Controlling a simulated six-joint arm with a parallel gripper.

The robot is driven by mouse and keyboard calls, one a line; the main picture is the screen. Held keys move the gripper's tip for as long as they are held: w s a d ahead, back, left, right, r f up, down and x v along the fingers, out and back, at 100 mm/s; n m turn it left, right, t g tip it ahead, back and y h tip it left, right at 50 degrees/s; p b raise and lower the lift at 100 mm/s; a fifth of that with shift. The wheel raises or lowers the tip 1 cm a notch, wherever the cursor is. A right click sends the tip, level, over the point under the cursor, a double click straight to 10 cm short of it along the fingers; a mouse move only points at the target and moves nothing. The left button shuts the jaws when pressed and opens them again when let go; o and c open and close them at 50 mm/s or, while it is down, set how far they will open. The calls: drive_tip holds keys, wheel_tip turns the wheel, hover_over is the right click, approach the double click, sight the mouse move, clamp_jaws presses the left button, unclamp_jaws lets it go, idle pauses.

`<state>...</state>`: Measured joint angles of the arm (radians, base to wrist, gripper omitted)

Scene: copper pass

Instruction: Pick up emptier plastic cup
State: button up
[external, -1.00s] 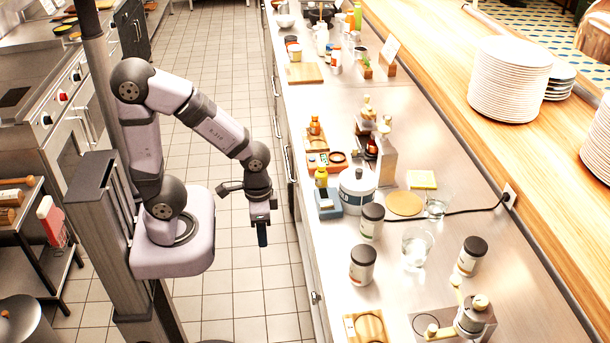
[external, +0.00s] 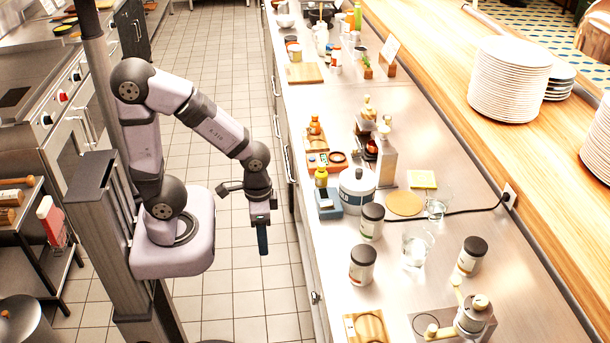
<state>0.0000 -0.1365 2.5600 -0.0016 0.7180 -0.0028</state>
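Two clear cups stand upright on the steel counter (external: 505,262). One clear cup (external: 416,246) is nearer the camera, right of two dark-lidded jars. The other clear cup (external: 437,207) stands farther back, beside a round tan disc. Both look see-through; I cannot tell for certain how much liquid each holds. My gripper (external: 262,238) hangs pointing down over the floor, left of the counter and well apart from both cups. Nothing shows held in it. Its fingers are seen edge-on, so their opening is unclear.
Dark-lidded jars (external: 362,265) (external: 371,221) (external: 472,255) stand around the nearer cup. A metal grinder (external: 472,318) stands in front.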

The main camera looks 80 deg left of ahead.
drive_tip(key=o, duration=0.8)
